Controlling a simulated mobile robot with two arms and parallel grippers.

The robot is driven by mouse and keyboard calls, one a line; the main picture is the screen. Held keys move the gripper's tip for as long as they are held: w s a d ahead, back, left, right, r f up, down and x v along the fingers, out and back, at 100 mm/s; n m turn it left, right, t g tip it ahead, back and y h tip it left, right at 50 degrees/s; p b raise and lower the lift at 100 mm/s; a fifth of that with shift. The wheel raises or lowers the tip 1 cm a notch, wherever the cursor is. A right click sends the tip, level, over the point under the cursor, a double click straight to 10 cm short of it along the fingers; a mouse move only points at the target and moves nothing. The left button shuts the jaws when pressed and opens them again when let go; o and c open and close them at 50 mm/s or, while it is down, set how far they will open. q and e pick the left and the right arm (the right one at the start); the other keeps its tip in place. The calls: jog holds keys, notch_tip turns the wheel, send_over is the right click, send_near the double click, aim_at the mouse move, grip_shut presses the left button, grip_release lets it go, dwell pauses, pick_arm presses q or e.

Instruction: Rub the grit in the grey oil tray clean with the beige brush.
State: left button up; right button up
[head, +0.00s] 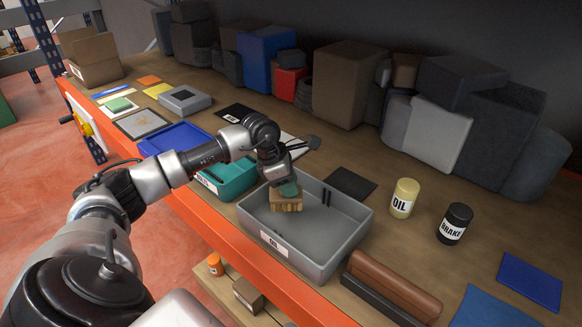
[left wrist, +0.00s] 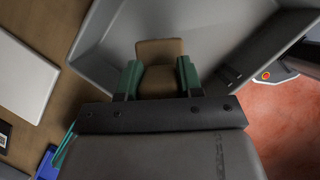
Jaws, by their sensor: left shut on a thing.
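The grey oil tray (head: 303,262) stands on the bench near its orange front edge, with an OIL label on its front wall. My left gripper (head: 287,189) reaches down into it, shut on the beige brush (head: 286,204). The brush is in the left part of the tray; I cannot tell if its bristles touch the floor. In the left wrist view the brush (left wrist: 160,52) sits between the two green finger pads, with the grey tray (left wrist: 225,30) around it. I can make out no grit. My right gripper is not in view.
A teal bin (head: 229,181) stands close to the tray's left side. A yellow OIL can (head: 404,198) and a black BRAKE can (head: 455,223) stand to the right. A brown roll (head: 394,287) lies at the front right. Boxes line the back. A dark flat mat (head: 350,183) lies behind the tray.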

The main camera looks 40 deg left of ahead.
pick_arm(q)
jog(key=shift+a+r+p, duration=0.2)
jog(key=shift+r+p, duration=0.2)
jog(key=shift+r, duration=0.5)
jog(key=shift+d+r+p, duration=0.15)
jog(key=shift+r+p, duration=0.3)
jog(key=shift+r, duration=0.55)
jog(key=shift+f, duration=0.1)
